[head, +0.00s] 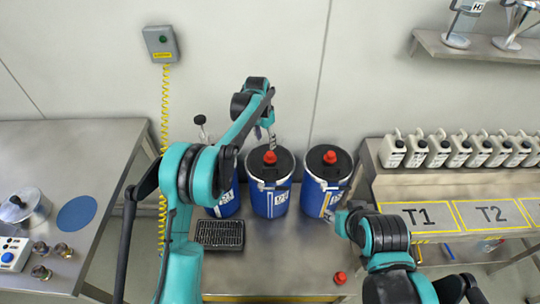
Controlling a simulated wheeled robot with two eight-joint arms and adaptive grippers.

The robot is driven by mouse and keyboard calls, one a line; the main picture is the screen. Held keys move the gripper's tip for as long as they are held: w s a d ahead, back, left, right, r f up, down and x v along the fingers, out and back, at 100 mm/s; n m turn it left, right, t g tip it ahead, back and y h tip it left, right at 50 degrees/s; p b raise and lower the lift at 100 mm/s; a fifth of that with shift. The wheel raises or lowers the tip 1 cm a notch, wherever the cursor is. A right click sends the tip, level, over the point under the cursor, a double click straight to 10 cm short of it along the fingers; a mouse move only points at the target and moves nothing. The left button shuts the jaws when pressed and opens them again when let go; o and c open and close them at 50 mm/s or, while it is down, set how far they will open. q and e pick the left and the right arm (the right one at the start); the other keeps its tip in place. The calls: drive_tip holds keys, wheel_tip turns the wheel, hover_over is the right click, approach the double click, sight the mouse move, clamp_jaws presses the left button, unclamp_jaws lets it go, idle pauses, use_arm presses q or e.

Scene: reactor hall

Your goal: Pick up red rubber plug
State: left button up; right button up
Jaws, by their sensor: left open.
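Three red rubber plugs show in the head view. One red plug (270,157) sits on the black lid of the middle blue drum (270,203). Another red plug (330,157) sits on the lid of the right blue drum (314,198). A third red plug (340,278) is on the metal table (270,270) near its front right. My left gripper (272,143) is open, just above and behind the middle drum's plug as seen here. Contact with it cannot be told. My right arm reaches in at the lower right; its gripper cannot be made out.
A third blue drum (228,204) stands partly behind my left arm. A black grid tray (220,234) lies in front of it. A row of white bottles (437,150) and marked areas T1 and T2 are at right. A side table (110,150) with a pot (24,207) is at left.

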use_arm(q)
hover_over(270, 154)
drive_tip(key=f, duration=0.2)
drive_tip(key=f+b, duration=0.1)
drive_tip(key=f, duration=0.1)
drive_tip(key=shift+a, duration=0.4)
drive_tip(key=f, duration=0.1)
drive_tip(key=f+b, duration=0.1)
drive_tip(key=f, duration=0.1)
drive_tip(key=f+b, duration=0.1)
drive_tip(key=f, duration=0.1)
drive_tip(key=shift+w+d+f, duration=0.15)
drive_tip(key=shift+d+f, duration=0.1)
drive_tip(key=shift+d, duration=0.15)
drive_tip(key=shift+r, duration=0.15)
drive_tip(key=shift+c, duration=0.2)
drive_tip(key=c, duration=1.1)
